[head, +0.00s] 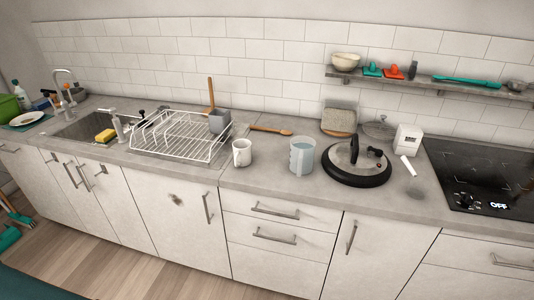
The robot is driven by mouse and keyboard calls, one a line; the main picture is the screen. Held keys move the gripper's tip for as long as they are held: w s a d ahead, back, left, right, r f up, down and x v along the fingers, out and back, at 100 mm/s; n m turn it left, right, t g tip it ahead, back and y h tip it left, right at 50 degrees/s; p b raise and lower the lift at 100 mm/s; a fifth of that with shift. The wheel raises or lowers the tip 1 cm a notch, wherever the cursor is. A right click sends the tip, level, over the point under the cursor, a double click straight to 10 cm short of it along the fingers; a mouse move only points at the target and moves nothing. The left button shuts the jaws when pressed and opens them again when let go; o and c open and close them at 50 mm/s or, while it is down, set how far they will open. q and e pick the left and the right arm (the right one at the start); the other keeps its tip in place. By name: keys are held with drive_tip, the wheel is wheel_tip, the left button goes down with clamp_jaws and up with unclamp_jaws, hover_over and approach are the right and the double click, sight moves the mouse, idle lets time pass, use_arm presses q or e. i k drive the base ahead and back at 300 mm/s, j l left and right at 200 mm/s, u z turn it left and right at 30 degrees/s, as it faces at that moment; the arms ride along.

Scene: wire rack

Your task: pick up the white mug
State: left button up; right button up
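A white mug (242,153) stands upright on the grey countertop, just right of the white wire dish rack (180,136). Its handle appears to face the front left. It looks clear on all sides, with small dark marks on its face. Neither of my grippers shows in the head view.
A clear measuring jug (301,157) stands right of the mug, with a dark-rimmed pan lid (356,163) beyond it. A wooden spoon (271,130) lies behind the mug. A grey utensil with a wooden handle (217,121) rises at the rack's right end. A shelf (430,84) hangs above.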

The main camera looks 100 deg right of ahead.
sight(241, 156)
drive_tip(key=z, duration=3.1)
